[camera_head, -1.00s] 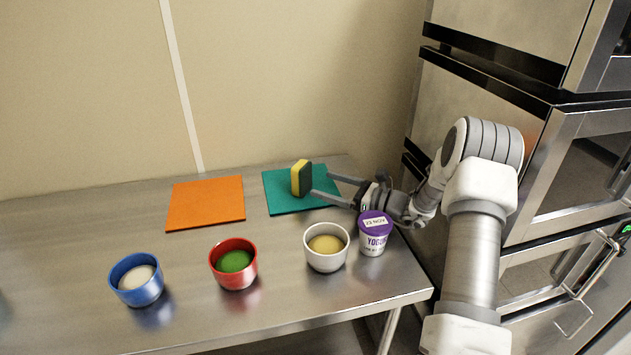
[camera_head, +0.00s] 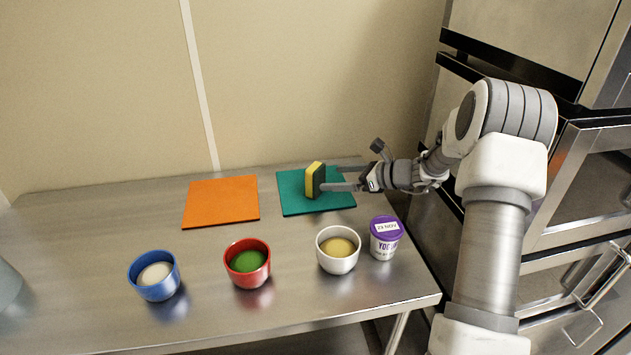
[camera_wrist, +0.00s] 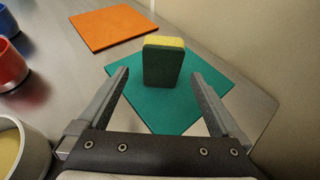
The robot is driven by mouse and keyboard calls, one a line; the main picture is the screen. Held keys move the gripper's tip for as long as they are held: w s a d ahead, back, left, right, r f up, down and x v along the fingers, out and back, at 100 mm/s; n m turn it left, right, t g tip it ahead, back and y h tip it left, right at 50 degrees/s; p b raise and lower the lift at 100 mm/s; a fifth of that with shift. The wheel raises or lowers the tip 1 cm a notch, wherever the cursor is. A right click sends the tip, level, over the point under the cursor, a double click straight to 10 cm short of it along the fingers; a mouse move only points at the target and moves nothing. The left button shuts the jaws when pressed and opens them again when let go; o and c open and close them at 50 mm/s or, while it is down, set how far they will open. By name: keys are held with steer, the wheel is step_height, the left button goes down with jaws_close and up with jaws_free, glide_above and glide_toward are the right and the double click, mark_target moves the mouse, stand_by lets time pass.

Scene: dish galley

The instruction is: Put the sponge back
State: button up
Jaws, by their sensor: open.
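The sponge (camera_head: 314,180), yellow with a dark green scouring side, stands upright on the teal mat (camera_head: 290,205). In the wrist view the sponge (camera_wrist: 163,64) stands near the far part of the teal mat (camera_wrist: 150,108), its dark side facing me. My gripper (camera_head: 338,179) is open just to the right of the sponge. In the wrist view my gripper's fingers (camera_wrist: 160,82) reach toward it on both sides, with the sponge centred in the gap at or just beyond the tips. I cannot tell whether either finger touches it.
An orange mat (camera_head: 221,201) lies left of the teal one. Along the front stand a blue bowl (camera_head: 154,289), a red bowl (camera_head: 247,280), a white bowl (camera_head: 337,264) and a yogurt tub (camera_head: 385,246). A wall stands behind the steel table (camera_head: 90,225), and steel ovens are at right.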

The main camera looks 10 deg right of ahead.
mark_target(321, 177)
steer(key=shift+x, duration=3.05)
steer(key=shift+w+d+r, duration=0.1)
steer(key=shift+d, duration=0.05)
steer(key=c, duration=1.4)
